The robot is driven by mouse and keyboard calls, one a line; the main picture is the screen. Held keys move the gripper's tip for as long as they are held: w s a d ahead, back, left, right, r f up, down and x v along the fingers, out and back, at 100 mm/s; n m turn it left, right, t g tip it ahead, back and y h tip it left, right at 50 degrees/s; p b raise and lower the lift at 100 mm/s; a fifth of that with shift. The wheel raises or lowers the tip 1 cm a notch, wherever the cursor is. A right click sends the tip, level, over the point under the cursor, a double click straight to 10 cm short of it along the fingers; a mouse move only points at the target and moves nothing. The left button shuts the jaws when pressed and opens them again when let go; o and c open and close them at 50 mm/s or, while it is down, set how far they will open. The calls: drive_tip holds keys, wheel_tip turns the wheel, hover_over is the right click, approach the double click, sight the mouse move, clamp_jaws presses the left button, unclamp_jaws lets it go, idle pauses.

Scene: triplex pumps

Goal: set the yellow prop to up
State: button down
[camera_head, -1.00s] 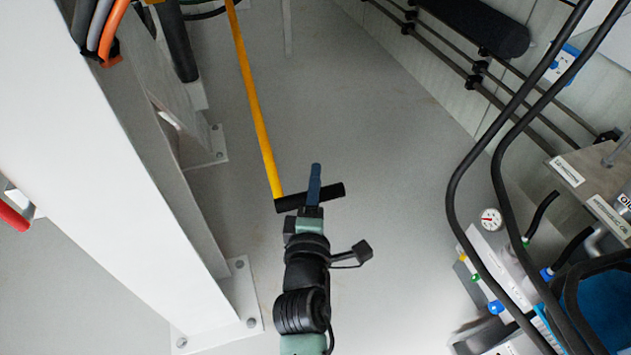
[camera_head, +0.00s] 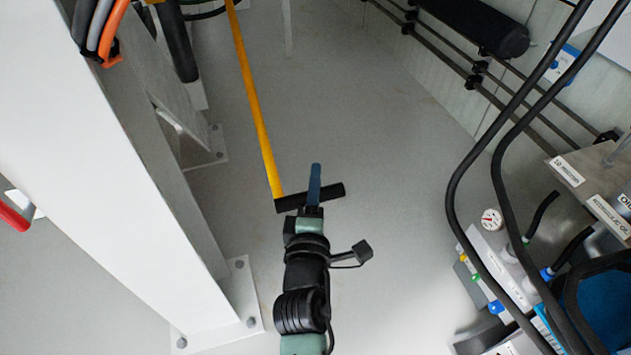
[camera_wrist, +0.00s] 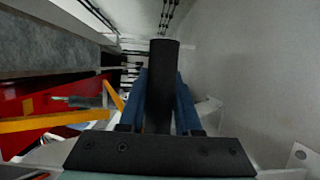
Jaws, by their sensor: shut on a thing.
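The yellow prop (camera_head: 252,100) is a long yellow bar with a black crosswise handle (camera_head: 328,191) at its near end. It runs from the top edge of the head view down to the middle. My gripper (camera_head: 314,185) is at the handle, with its blue fingers shut on it. In the wrist view the black handle (camera_wrist: 161,85) stands between the two blue fingers (camera_wrist: 160,105), and a yellow bar (camera_wrist: 55,121) shows at the left. The far end of the prop is out of the head view.
A white frame post (camera_head: 110,170) with bolted feet stands close on the left. Black hoses (camera_head: 460,190), a gauge (camera_head: 491,220) and a bench (camera_head: 590,175) are on the right. A red surface (camera_wrist: 50,105) shows in the wrist view. The grey floor between is clear.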

idle(0.4)
drive_tip(key=s+r+g+p, duration=0.2)
drive_tip(key=r+p, duration=1.2)
drive_tip(key=p, duration=1)
drive_tip(key=s+d+r+n+g+p, duration=0.1)
drive_tip(key=s+r+g+p, duration=0.1)
drive_tip(key=r+p, duration=1.2)
drive_tip(key=p, duration=1)
drive_tip(key=shift+s+d+n+g, duration=0.2)
drive_tip(key=shift+d+n+g, duration=0.1)
drive_tip(key=shift+g, duration=0.1)
drive_tip(key=shift+w+r, duration=0.1)
drive_tip(key=shift+r, duration=0.15)
drive_tip(key=c, duration=0.7)
unclamp_jaws()
drive_tip(key=shift+r, duration=0.1)
drive_tip(key=shift+c, duration=0.2)
drive_tip(key=shift+o, duration=0.7)
drive_tip(key=shift+f, duration=0.2)
